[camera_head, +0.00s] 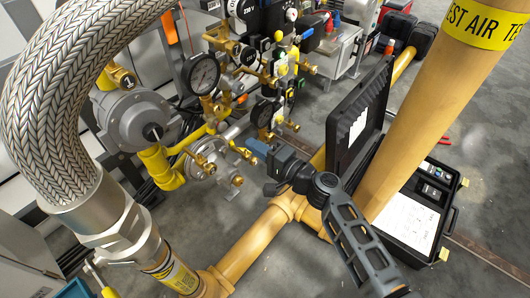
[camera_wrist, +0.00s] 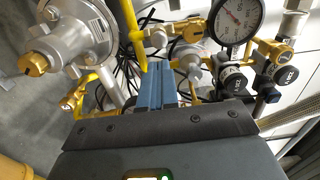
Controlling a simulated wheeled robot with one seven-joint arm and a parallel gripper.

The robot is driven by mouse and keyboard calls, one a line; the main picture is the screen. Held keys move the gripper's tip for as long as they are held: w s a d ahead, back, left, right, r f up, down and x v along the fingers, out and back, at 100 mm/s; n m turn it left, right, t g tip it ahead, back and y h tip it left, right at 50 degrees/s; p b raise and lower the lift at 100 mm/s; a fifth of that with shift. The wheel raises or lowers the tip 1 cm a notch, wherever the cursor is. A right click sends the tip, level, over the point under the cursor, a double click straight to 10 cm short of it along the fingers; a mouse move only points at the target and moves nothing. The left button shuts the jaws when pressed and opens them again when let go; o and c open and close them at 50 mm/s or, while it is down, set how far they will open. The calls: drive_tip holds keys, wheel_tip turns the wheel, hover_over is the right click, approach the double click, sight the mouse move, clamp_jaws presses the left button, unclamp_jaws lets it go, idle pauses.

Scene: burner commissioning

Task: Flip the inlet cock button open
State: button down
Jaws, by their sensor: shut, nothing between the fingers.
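My gripper (camera_head: 256,146) is in front of the brass and yellow valve assembly in the head view. Its blue fingers are together and empty; in the wrist view the gripper (camera_wrist: 156,84) points at the pipework. Small brass cocks and fittings (camera_head: 203,161) sit on the assembly just left of the fingers. I cannot tell which part is the inlet cock button, and the fingertips may hide part of it. Brass fittings (camera_wrist: 190,28) also show beyond the fingers in the wrist view. Whether the fingertips touch anything is unclear.
A large braided hose (camera_head: 50,100) fills the left. A pressure gauge (camera_head: 203,75) and a grey round regulator (camera_head: 138,120) stand behind the fittings. Thick yellow pipes (camera_head: 425,110) rise at right and run low in front. An open black case (camera_head: 420,205) lies right.

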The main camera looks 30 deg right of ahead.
sight(225, 128)
drive_tip(key=b+x, duration=0.1)
drive_tip(key=x, duration=0.7)
drive_tip(key=shift+w+f, duration=0.1)
drive_tip(key=shift+a, duration=0.1)
